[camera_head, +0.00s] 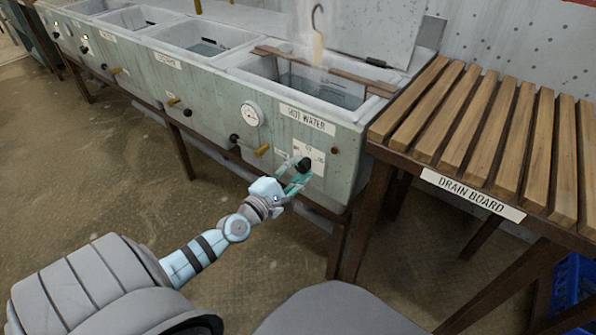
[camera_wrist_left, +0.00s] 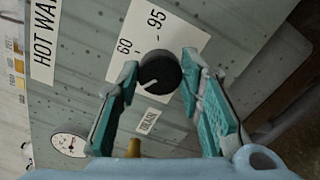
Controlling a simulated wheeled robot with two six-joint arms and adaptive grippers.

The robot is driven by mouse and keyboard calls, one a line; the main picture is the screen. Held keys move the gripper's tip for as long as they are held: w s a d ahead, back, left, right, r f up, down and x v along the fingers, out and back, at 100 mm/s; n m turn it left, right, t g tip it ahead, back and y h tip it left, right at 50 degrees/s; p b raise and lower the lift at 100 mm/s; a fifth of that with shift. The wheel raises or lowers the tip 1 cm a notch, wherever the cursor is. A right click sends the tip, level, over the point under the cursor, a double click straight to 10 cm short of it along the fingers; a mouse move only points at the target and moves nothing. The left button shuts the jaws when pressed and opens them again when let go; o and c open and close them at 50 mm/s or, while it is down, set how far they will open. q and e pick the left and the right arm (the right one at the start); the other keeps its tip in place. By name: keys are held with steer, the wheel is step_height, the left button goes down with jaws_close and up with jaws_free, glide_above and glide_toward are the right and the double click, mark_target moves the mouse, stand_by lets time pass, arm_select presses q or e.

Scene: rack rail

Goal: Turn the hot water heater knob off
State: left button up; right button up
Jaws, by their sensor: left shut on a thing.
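The heater knob (camera_wrist_left: 160,73) is round and black with a white pointer line. It sits on a white dial plate marked 60 and 95, on the front of the HOT WATER tank (camera_head: 250,110). In the head view the knob (camera_head: 304,164) is at the tank's lower right. My left gripper (camera_head: 297,176) reaches it from below. In the left wrist view its teal fingers (camera_wrist_left: 160,66) stand on both sides of the knob, shut on it. The pointer line slants toward the lower left there, away from the printed numbers. My right gripper is not in view.
A slatted wooden drain board (camera_head: 480,130) stands close at the right. A round gauge (camera_head: 251,115) and a brass tap (camera_head: 262,150) are left of the knob. A hook (camera_head: 318,30) hangs over the hot tank. The floor in front is clear.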

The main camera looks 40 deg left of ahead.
arm_select(q)
steer(key=shift+n, duration=0.5)
steer(key=o, duration=1.2)
steer(key=shift+c, duration=0.2)
steer(key=shift+s, duration=0.15)
steer(key=s, duration=1.1)
steer(key=shift+s+d, duration=0.15)
steer(key=shift+s, duration=0.25)
